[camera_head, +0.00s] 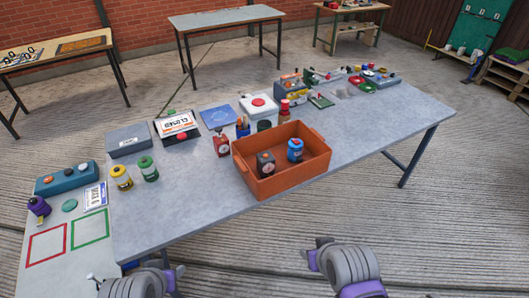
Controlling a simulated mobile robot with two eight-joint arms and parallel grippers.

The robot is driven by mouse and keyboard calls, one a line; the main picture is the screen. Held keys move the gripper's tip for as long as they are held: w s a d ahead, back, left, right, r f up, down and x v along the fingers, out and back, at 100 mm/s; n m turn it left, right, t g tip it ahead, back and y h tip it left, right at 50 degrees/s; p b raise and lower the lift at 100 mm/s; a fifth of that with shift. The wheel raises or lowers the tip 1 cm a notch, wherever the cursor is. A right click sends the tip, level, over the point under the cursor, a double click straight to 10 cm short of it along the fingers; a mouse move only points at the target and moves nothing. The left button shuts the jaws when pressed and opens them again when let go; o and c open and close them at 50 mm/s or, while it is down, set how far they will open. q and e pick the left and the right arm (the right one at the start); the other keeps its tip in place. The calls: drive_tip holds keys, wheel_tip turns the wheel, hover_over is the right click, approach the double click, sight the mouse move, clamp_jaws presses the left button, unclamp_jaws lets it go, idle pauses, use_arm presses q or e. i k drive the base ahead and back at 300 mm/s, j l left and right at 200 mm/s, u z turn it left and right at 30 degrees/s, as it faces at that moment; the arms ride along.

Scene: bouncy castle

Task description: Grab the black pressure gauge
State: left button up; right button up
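A black item with a round pale face, which looks like the black pressure gauge (266,164), stands in the left part of an orange-brown crate (285,182) on the grey table. A blue item of similar shape (295,150) stands to its right in the same crate. My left gripper (158,266) is at the bottom left, in front of the table's near edge and partly hidden by the frame edge. My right gripper (314,252) is at the bottom centre, below and in front of the crate. Both are apart from the gauge, and their finger openings are unclear.
A red gauge-like item (221,143) stands just left of the crate. Yellow (121,177) and green (148,169) items stand further left. Boxes, a sign and tools line the table's back. The table (205,200) is bare in front of the crate's left side.

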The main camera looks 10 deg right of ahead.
sight(266, 167)
drive_tip(key=i+l+u, duration=0.2)
drive_tip(key=i+l, duration=0.25)
drive_tip(key=l, duration=0.2)
drive_tip(key=i+l+u, duration=0.1)
drive_tip(key=l, duration=0.3)
drive_tip(key=i+l+u, duration=0.15)
drive_tip(key=i, duration=0.3)
drive_tip(key=i+l+u, duration=0.2)
drive_tip(key=i+l, duration=0.2)
